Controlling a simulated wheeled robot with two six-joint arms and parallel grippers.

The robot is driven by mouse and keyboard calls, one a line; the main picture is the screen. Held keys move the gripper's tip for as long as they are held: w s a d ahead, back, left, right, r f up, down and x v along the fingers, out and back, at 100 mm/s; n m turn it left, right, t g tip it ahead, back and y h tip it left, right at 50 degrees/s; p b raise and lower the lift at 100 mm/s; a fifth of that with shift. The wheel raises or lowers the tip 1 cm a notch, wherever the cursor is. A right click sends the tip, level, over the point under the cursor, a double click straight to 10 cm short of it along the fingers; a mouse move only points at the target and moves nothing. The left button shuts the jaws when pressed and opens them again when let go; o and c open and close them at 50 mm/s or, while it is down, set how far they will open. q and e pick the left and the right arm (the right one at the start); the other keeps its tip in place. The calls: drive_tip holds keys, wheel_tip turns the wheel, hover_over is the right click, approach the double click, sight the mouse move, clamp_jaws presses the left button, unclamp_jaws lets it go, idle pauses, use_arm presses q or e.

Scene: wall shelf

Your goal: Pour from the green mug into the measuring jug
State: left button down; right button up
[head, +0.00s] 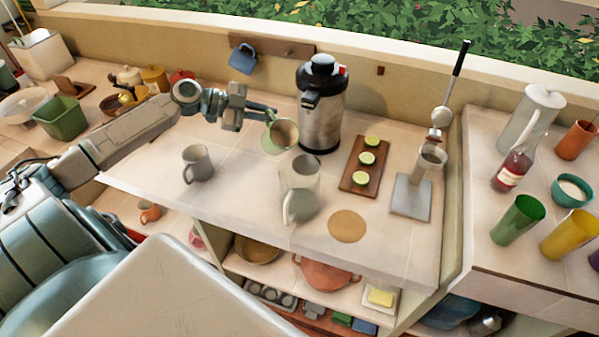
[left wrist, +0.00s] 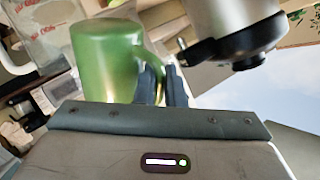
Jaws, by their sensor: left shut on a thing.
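The green mug (head: 268,143) is held in the air by my left gripper (head: 268,113), which is shut on it. The mug is tilted, and its brownish inside shows toward the head camera. It appears above and a little left of the clear measuring jug (head: 302,172), which stands upright on the counter with its handle toward the front. In the left wrist view, the green mug (left wrist: 105,62) lies against my fingers, and the jug with red markings (left wrist: 58,28) is partly behind it. I cannot tell whether liquid is flowing. My right gripper is not in view.
A steel dispenser (head: 322,118) stands close behind the mug. A grey mug (head: 197,163) is left of the jug. A round cork mat (head: 346,226), a board (head: 352,183) with lime slices and a grey stand (head: 410,198) are to the right. The front counter is mostly clear.

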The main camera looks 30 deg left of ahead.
use_arm(q)
drive_tip(key=w+a+f+n+t+h+b, duration=0.1)
drive_tip(key=w+a+f+n+h+b, duration=0.1)
drive_tip(key=a+f+n+h+b, duration=0.2)
drive_tip(key=shift+w+a+f+n+b, duration=0.15)
drive_tip(key=shift+a+f+n+b, duration=0.6)
drive_tip(key=shift+f+b, duration=1.55)
